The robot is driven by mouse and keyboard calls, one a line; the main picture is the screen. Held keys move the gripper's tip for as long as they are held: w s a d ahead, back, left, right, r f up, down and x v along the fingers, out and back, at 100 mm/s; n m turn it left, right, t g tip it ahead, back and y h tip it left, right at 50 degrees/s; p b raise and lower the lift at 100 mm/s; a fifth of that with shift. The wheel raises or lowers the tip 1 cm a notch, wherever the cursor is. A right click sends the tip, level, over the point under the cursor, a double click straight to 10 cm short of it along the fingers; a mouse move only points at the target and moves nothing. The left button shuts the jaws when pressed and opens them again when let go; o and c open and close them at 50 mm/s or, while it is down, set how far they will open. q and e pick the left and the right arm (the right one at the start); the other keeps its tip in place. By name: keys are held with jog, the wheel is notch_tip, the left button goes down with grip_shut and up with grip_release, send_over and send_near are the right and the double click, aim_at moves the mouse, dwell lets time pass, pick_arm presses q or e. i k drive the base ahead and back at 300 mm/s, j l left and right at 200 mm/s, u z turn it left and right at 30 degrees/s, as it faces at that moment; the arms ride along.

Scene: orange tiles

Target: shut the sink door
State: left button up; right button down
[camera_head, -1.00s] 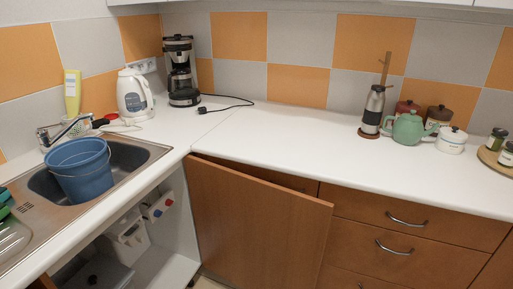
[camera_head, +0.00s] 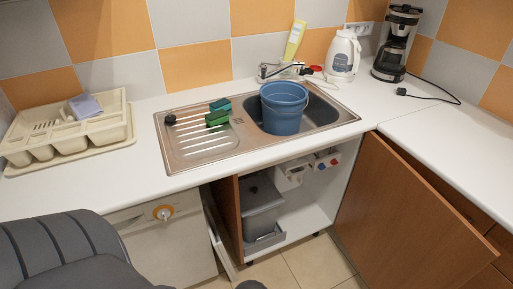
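The sink door, a large brown wooden panel (camera_head: 405,220), stands swung open at the right of the sink cabinet. It stands out in front of the right-hand counter's drawers. The sink cabinet (camera_head: 318,219) under the counter is open, showing its white floor and right wall. A grey bin (camera_head: 262,205) stands inside at the left, with white fittings above. A second brown panel (camera_head: 226,212) shows at the cabinet's left side; I cannot tell if it is a door. Neither of my grippers is in view.
The steel sink (camera_head: 332,108) holds a blue bucket (camera_head: 284,108). A white appliance (camera_head: 165,243) stands left of the cabinet. A dark grey ribbed shape (camera_head: 60,252) fills the lower left. Bare tiled floor (camera_head: 305,268) shows before the cabinet.

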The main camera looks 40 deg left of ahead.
aim_at(398, 230)
jog(key=k+u, duration=0.25)
jog(key=u, duration=0.25)
jog(key=k+u, duration=0.3)
jog(key=u, duration=0.15)
